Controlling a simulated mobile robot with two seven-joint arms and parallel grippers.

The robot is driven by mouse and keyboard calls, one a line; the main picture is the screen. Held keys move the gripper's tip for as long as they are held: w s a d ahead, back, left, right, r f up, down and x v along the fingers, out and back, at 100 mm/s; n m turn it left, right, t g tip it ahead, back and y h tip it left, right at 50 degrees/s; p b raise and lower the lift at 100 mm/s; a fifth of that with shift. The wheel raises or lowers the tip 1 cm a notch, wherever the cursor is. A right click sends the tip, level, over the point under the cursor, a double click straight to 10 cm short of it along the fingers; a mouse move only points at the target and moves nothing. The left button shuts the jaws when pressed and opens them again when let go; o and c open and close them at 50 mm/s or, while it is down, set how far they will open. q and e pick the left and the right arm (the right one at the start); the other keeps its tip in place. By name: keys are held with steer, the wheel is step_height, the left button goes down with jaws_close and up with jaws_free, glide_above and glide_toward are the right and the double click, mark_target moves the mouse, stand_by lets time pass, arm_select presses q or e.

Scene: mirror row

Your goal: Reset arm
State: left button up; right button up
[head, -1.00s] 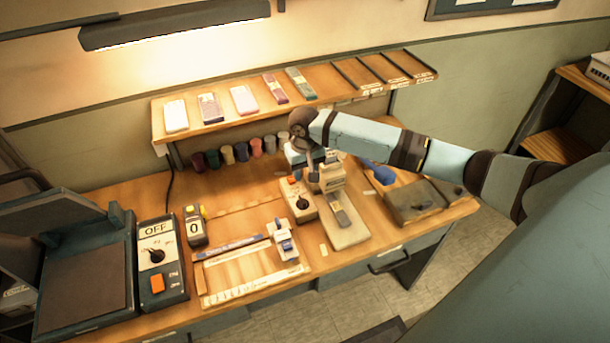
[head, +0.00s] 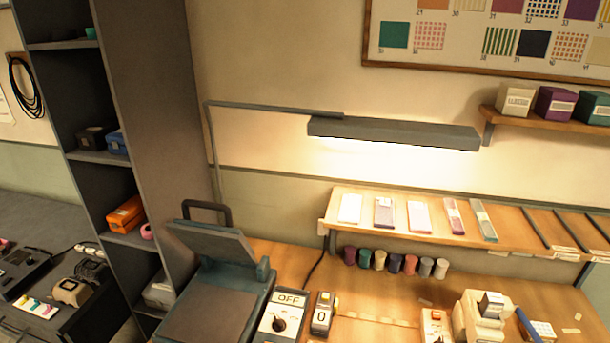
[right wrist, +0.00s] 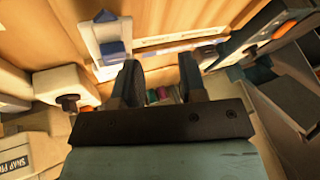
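In the right wrist view my right gripper (right wrist: 160,85) shows two dark fingers, spread apart with a clear gap. I see nothing held between them. Beyond the fingers are the wooden bench top and a white device with blue parts (right wrist: 110,45). The head view shows neither of my arms. My left gripper is in no view.
The head view shows a bench with an open-lidded press (head: 215,310), a box marked OFF (head: 285,318), a counter reading 0 (head: 322,315) and a beige device (head: 482,315). Several spools (head: 380,260) hang below a sample shelf (head: 345,235). A dark shelf unit (head: 150,110) stands left.

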steer(key=s+a+n+t, duration=0.1)
steer(key=s+t, duration=0.5)
steer(key=s, duration=0.9)
steer(key=shift+s+n+h, duration=0.4)
